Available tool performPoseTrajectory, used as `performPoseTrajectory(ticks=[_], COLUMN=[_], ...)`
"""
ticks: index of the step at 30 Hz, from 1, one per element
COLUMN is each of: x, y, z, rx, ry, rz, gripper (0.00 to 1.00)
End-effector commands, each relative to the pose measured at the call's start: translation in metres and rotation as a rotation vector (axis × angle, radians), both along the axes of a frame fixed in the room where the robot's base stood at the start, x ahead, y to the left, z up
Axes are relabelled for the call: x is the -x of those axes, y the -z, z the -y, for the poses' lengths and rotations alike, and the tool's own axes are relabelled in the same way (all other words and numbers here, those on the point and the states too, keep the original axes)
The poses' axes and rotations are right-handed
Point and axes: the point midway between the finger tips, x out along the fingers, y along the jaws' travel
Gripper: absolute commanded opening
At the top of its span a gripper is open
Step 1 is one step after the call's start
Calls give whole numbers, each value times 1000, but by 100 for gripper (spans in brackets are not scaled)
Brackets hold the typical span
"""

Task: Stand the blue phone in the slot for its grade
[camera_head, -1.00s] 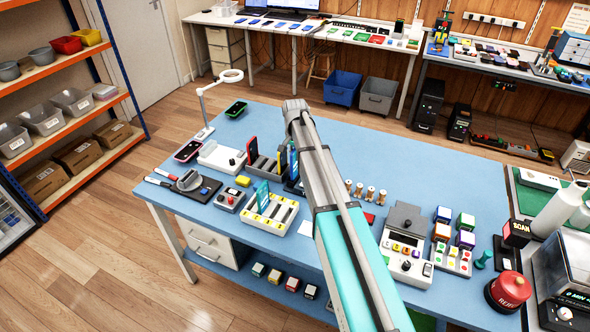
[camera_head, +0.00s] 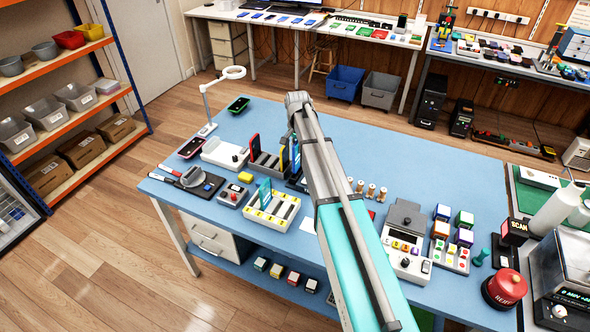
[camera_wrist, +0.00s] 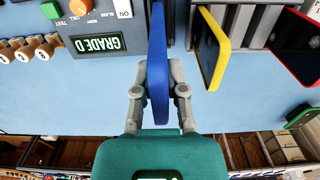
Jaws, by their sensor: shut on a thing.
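In the wrist view my gripper (camera_wrist: 158,82) is shut on the blue phone (camera_wrist: 158,40), which is seen edge-on between the two fingers. In the head view my arm hides most of the gripper, and a strip of the blue phone (camera_head: 295,153) shows left of it. A dark tester display reading GRADE D (camera_wrist: 97,44) is left of the phone in the wrist view. A grey slotted rack (camera_head: 266,166) holds a red-edged phone (camera_head: 255,147) and a yellow phone (camera_head: 284,146). The phone's lower end and any contact below it are hidden.
The yellow phone (camera_wrist: 215,50) stands close right of the held phone in the wrist view. A ring lamp (camera_head: 233,73) is at the left. The blue table (camera_head: 400,155) is clear at back right.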

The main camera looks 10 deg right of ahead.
Motion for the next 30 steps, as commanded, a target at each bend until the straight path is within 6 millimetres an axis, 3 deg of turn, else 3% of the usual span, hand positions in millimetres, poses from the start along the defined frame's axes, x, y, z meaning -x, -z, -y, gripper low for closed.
performPoseTrajectory(ticks=[18, 30], x=[0, 0], y=[-48, -61], z=[0, 0], rx=[0, 0], ry=[0, 0], rz=[0, 0], gripper=[0, 0])
